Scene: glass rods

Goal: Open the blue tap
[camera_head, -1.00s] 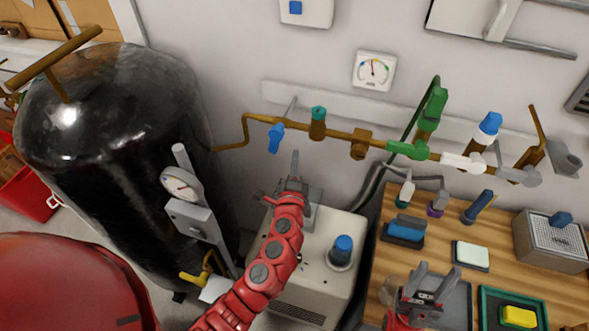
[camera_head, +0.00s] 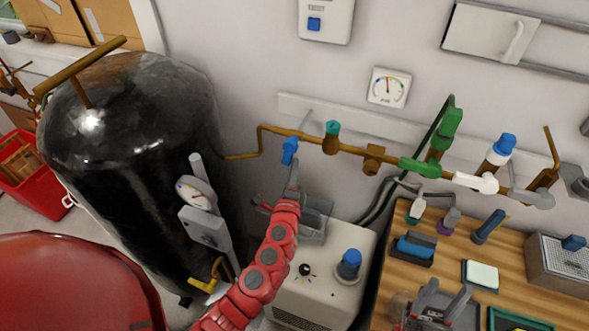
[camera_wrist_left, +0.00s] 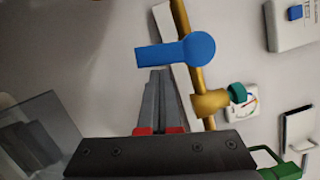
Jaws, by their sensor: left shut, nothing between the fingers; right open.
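The blue tap (camera_head: 289,151) sits on the brass pipe on the wall, and its handle hangs down from the pipe. In the left wrist view, the blue tap (camera_wrist_left: 175,53) shows as a round hub with a flat lever pointing left, across the pipe. My left gripper (camera_head: 296,165) is shut and empty, with its tips close beside the lower end of the lever. In the left wrist view its closed fingers (camera_wrist_left: 157,78) end at the lever's edge; I cannot tell whether they touch. My right gripper (camera_head: 444,291) is open and empty over the wooden bench.
A teal-topped brass valve (camera_head: 331,136) is right of the tap, and a gauge (camera_head: 389,87) is above. A black tank (camera_head: 130,120) stands left. A white machine with a blue knob (camera_head: 348,264) is below. The wooden bench (camera_head: 459,249) holds several small items.

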